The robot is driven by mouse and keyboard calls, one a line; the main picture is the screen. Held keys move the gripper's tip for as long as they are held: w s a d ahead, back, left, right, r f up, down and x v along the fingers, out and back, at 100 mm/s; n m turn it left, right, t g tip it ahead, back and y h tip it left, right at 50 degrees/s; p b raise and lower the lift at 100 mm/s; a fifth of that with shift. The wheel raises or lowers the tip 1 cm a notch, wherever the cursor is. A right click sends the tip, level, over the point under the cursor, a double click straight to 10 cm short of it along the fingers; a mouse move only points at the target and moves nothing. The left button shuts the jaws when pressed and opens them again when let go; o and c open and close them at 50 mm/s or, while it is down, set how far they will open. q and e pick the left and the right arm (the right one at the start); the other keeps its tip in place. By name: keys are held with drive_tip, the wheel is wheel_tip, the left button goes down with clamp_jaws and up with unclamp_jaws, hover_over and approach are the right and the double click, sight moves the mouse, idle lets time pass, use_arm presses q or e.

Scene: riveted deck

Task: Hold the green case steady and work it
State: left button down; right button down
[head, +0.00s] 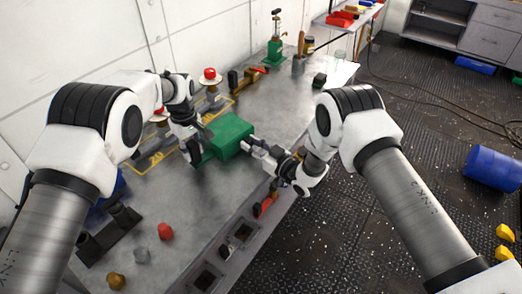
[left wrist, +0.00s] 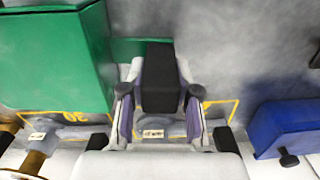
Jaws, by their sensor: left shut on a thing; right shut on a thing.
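The green case (head: 228,135) stands on the metal bench, a box with a flat top. In the left wrist view the case (left wrist: 50,60) fills the upper left. My left gripper (head: 196,148) is at its left side; in the left wrist view the gripper (left wrist: 158,100) is shut on a black block (left wrist: 158,75). A low green strip (left wrist: 128,48) runs from the case behind the block; whether they are joined is unclear. My right gripper (head: 254,149) is shut at the case's right side, its fingertips against it; the exact part gripped is too small to tell.
A red cylinder (head: 165,231), grey and brass pieces and a black rack (head: 108,235) lie at front left. A blue drum (head: 494,168) lies on the floor.

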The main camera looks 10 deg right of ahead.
use_arm(q)
drive_tip(key=shift+s+d, duration=0.1)
use_arm(e)
drive_tip(key=c, duration=0.9)
unclamp_jaws()
drive_tip(key=shift+a, duration=0.1)
drive_tip(key=v, duration=1.2)
use_arm(q)
drive_tip(key=c, duration=0.8)
unclamp_jaws()
drive_tip(key=shift+o, duration=0.2)
